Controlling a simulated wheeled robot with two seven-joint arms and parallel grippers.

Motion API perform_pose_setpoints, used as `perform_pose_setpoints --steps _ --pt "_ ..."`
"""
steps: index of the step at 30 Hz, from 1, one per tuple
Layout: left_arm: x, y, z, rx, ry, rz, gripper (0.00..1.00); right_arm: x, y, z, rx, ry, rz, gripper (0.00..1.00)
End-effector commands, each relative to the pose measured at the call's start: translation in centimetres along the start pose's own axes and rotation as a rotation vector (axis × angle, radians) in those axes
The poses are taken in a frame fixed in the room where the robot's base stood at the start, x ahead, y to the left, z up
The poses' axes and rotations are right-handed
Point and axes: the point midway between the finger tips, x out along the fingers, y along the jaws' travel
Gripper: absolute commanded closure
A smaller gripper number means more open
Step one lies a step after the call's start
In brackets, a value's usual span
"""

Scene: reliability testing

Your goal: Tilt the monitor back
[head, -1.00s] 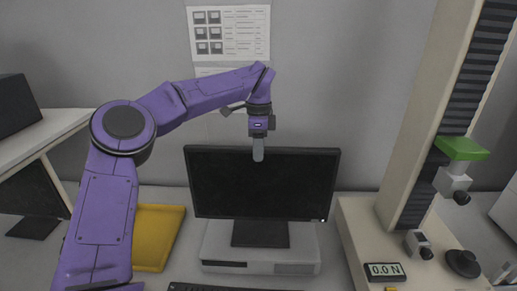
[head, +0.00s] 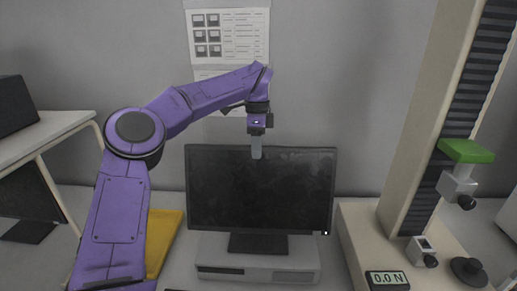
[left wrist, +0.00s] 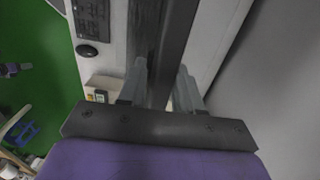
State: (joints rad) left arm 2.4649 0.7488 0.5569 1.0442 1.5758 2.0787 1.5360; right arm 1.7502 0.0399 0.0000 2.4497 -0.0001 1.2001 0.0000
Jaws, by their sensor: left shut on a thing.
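The monitor (head: 262,195) stands upright on its stand in the middle of the head view, its dark screen facing me with a pale mottled sheen. My left gripper (head: 256,151) comes down from above onto the middle of the monitor's top edge. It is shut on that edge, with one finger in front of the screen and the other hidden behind. In the left wrist view, the two grey fingers (left wrist: 160,88) lie on either side of the monitor's dark top edge (left wrist: 161,45). My right gripper is in neither view.
The monitor rests on a flat light-grey box (head: 215,273). A tall testing machine (head: 430,120) with a green part (head: 466,151) stands close on the right, with a force readout (head: 388,280). A yellow tray (head: 163,240) lies left. The wall is behind.

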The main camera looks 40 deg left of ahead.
Motion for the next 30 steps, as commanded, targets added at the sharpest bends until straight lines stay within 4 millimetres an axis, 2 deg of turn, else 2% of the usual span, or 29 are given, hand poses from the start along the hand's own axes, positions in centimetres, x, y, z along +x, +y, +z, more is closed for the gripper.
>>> perform_pose_setpoints --steps 3,4,5,13,16,19,24,27,30 --pt "0.6 0.0 0.0 0.001 -0.008 0.009 1.00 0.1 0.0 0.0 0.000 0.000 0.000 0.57" --pt "0.6 0.1 0.0 0.001 -0.008 0.010 0.59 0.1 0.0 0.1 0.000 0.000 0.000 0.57" --pt "0.6 0.1 0.0 0.001 -0.008 0.010 0.49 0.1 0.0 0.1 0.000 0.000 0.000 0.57" --pt "0.5 0.1 0.1 -0.001 -0.005 0.011 0.49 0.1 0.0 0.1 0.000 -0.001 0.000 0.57" --pt "-0.2 0.1 0.0 -0.003 -0.006 0.009 0.49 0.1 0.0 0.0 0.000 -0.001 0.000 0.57" --pt "-2.1 0.0 -0.1 -0.003 -0.005 0.007 0.49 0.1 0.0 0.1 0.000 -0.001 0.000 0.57" --pt "-6.6 -0.2 -0.3 -0.003 -0.009 0.009 0.49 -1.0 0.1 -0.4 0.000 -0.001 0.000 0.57" --pt "-8.6 -0.2 -0.3 -0.001 -0.008 0.011 0.49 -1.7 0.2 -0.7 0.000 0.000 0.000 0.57" --pt "-9.7 -0.2 -0.3 -0.001 -0.009 0.012 0.49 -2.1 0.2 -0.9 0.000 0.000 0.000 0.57"
